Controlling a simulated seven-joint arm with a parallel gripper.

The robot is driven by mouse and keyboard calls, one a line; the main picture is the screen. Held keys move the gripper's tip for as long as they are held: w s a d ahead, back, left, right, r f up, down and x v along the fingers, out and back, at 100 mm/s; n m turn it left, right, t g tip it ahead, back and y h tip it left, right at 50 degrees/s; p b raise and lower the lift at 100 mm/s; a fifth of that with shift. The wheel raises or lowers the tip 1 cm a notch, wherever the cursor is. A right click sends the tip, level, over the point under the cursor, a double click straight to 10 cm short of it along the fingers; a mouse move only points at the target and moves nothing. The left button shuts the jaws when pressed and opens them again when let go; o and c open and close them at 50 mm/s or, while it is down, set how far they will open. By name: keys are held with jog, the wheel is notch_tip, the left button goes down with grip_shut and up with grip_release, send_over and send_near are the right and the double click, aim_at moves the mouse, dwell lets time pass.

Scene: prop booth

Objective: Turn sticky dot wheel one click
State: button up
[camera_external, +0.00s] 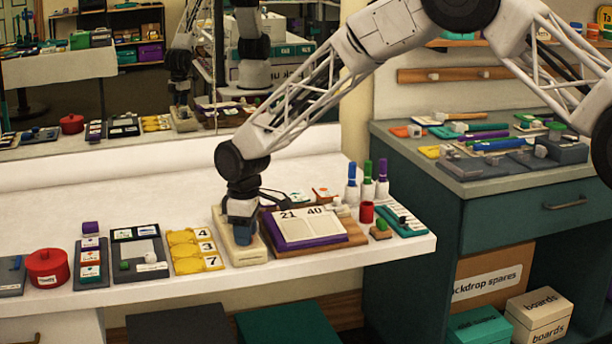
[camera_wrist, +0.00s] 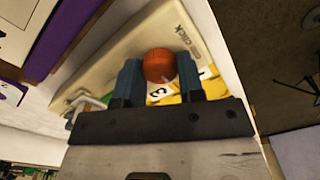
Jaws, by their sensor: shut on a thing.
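A cream board (camera_external: 249,256) lies on the white counter, to the right of the yellow number cards. In the wrist view the board (camera_wrist: 112,72) carries the printed word "click". On it is a yellow and white wheel (camera_wrist: 165,99) with dark numbers, partly hidden by my fingers. A round orange knob (camera_wrist: 158,65) stands at the wheel. My gripper (camera_external: 240,222) points down at the board in the external view. In the wrist view my gripper's two blue-grey fingers (camera_wrist: 158,72) are shut on the knob, one on each side. The external view hides the wheel and knob behind the gripper.
Yellow number cards (camera_external: 196,251) lie close on the left. The counter behind the board is mostly clear.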

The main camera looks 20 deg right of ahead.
jog(key=o, duration=0.9)
jog(key=shift+r, duration=0.15)
jog(key=shift+r, duration=3.8)
